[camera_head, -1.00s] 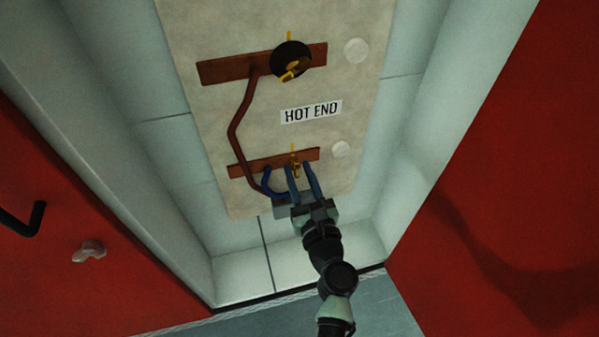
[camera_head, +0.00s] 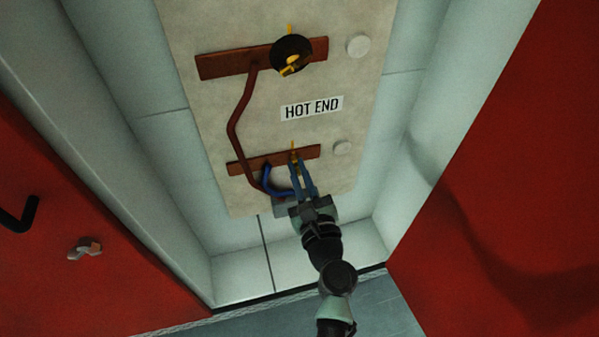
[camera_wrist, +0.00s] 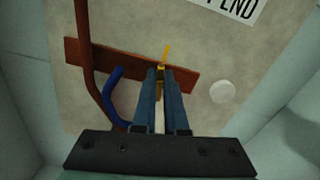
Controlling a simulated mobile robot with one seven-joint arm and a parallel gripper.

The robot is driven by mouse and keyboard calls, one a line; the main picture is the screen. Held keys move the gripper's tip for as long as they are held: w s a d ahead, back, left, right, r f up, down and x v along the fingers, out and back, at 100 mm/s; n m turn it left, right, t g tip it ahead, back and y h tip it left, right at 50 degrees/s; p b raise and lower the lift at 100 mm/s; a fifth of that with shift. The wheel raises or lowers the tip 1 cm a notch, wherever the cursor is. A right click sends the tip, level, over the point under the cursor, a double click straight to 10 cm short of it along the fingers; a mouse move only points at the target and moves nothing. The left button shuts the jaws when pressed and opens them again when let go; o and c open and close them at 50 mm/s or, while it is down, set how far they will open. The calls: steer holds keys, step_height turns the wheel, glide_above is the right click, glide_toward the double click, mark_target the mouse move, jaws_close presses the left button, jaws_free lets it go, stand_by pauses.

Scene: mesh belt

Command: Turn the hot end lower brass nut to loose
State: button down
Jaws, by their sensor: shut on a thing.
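The lower brass nut (camera_head: 294,157) sits on the lower copper bar (camera_head: 247,165), under the HOT END label (camera_head: 311,108). In the wrist view the brass nut (camera_wrist: 160,72) shows between the tips of my gripper (camera_wrist: 160,75), with a thin yellow piece standing up above it. My gripper (camera_head: 298,166) has blue fingers, now close together and shut on the nut. The fingers hide most of the nut, so its exact turn is hard to tell.
An upper copper bar (camera_head: 225,65) carries a black round part (camera_head: 291,55) with brass in it. A brown-red cable (camera_head: 236,125) and a blue cable (camera_head: 270,184) run left of my fingers. White round knobs (camera_head: 358,46) sit at right. Pale walls flank the panel.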

steer(key=n+b, duration=0.2)
steer(key=n, duration=0.1)
steer(key=n+b, duration=0.2)
steer(key=n, duration=0.2)
steer(key=a+f+n+b, duration=0.1)
steer(key=n+b, duration=0.1)
steer(key=n, duration=0.2)
steer(key=shift+s+b, duration=0.15)
steer(key=shift+b, duration=0.25)
steer(key=n+b, duration=0.2)
steer(key=n, duration=0.1)
steer(key=n+b, duration=0.3)
steer(key=n, duration=0.1)
steer(key=f+n+b, duration=0.1)
steer(key=n+b, duration=0.2)
steer(key=shift+n, duration=0.5)
steer(key=c, duration=1)
jaws_free()
steer(key=shift+d, duration=0.1)
steer(key=shift+o, duration=0.2)
steer(key=b+v, duration=0.1)
steer(key=v, duration=1.2)
